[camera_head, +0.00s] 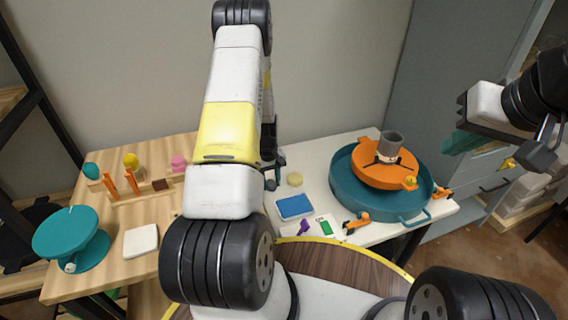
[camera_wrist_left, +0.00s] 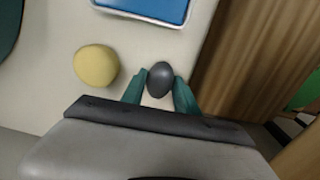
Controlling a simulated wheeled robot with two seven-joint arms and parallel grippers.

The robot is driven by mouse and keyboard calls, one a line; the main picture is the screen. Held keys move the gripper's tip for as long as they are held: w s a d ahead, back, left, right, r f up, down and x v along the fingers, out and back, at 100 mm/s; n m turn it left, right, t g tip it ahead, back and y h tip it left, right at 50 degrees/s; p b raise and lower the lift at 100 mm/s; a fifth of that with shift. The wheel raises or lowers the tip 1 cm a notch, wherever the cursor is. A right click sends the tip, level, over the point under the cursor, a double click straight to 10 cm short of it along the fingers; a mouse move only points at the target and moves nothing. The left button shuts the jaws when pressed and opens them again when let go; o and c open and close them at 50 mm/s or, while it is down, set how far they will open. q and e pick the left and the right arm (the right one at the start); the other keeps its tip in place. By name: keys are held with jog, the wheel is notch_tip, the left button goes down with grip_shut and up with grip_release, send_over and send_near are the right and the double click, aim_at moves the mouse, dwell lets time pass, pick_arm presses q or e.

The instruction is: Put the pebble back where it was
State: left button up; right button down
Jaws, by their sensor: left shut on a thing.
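A dark grey, egg-shaped pebble (camera_wrist_left: 160,80) sits between the two teal fingertips of my left gripper (camera_wrist_left: 160,92) in the left wrist view. The gripper is shut on it, over the pale table top. I cannot tell whether the pebble touches the table. In the head view my left arm hides most of that gripper, and I cannot make out the pebble there. My right gripper (camera_head: 461,142) is raised at the right, away from the tables; its teal fingers are seen edge-on, so its opening is unclear.
A yellow rounded lump (camera_wrist_left: 96,66) lies left of the pebble. A blue pad with a white rim (camera_head: 294,206) lies nearby. A teal basin (camera_head: 345,190) with an orange piece (camera_head: 372,171) and grey cup (camera_head: 391,144) stands right. The wooden table (camera_head: 105,275) holds a teal turntable (camera_head: 72,232).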

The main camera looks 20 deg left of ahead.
pick_arm(q)
jog(key=o, duration=1.2)
jog(key=shift+f, duration=0.1)
notch_tip(320, 180, up, 12)
notch_tip(320, 180, up, 10)
jog(key=f+m+t, duration=0.1)
send_over(270, 183)
jog(key=d, duration=0.3)
jog(key=s+d+r+m+t+h, duration=0.1)
jog(key=s+d+r, duration=0.15)
jog(key=r, duration=0.45)
jog(key=s+d+r+m+t, duration=0.1)
jog(key=s+d+r, duration=0.1)
jog(key=s+r, duration=0.3)
jog(key=s+d+r+m+t, duration=0.1)
jog(key=s+d+r+m, duration=0.1)
jog(key=s+r, duration=0.3)
jog(key=s+d+r+m+t, duration=0.2)
jog(key=s+r, duration=0.4)
jog(key=s, duration=0.5)
jog(key=shift+d+m+h, duration=0.4)
jog(key=shift+d+m, duration=0.1)
jog(key=shift+d, duration=0.45)
